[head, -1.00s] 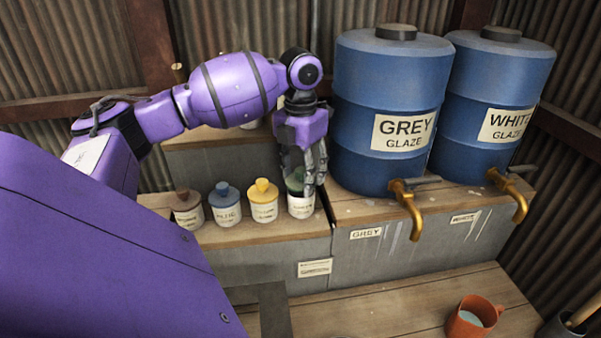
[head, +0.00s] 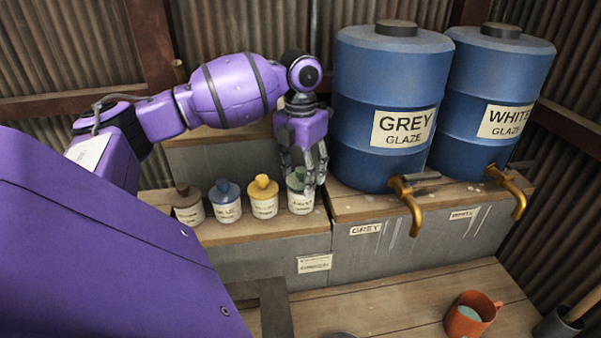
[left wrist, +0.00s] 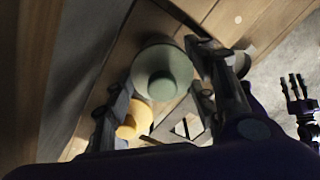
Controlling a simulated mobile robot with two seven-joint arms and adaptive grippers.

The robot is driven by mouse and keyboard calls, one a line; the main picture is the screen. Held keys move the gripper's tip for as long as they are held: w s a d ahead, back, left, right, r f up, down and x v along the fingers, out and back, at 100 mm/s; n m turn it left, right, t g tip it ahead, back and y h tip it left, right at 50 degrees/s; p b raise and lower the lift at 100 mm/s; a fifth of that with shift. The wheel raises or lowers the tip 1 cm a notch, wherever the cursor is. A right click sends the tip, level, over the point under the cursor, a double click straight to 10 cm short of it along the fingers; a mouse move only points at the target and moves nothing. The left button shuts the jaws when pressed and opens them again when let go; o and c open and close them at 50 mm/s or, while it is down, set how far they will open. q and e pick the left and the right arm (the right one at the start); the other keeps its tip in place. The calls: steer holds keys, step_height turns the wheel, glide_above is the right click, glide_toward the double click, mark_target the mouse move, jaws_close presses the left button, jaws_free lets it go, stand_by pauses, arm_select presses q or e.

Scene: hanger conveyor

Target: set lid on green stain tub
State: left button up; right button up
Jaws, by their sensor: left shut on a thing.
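The green lid (head: 296,182) is at the mouth of the white green stain tub (head: 301,204), at the right end of a row of tubs on the wooden ledge. My left gripper (head: 304,182) points down over this tub and is shut on the green lid, its fingers on either side. In the left wrist view the round green lid (left wrist: 162,72) with its knob shows between the fingers and hides the tub beneath. The lid looks level; whether it fully touches the rim is hard to tell. My right gripper (left wrist: 300,103) shows at the right edge there, fingers apart and empty.
Yellow (head: 263,197), blue (head: 225,202) and brown (head: 188,205) lidded tubs stand left of the green one. The blue grey-glaze barrel (head: 388,115) stands close on the right, with a brass tap (head: 408,202). An orange mug (head: 472,315) sits on the lower bench.

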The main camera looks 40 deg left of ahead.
mark_target(300, 169)
arm_select(q)
steer(key=shift+f, duration=0.5)
stand_by(1.1)
steer(key=o, duration=0.7)
steer(key=o, duration=0.5)
steer(key=shift+o, duration=0.2)
step_height(300, 169, up, 12)
stand_by(0.6)
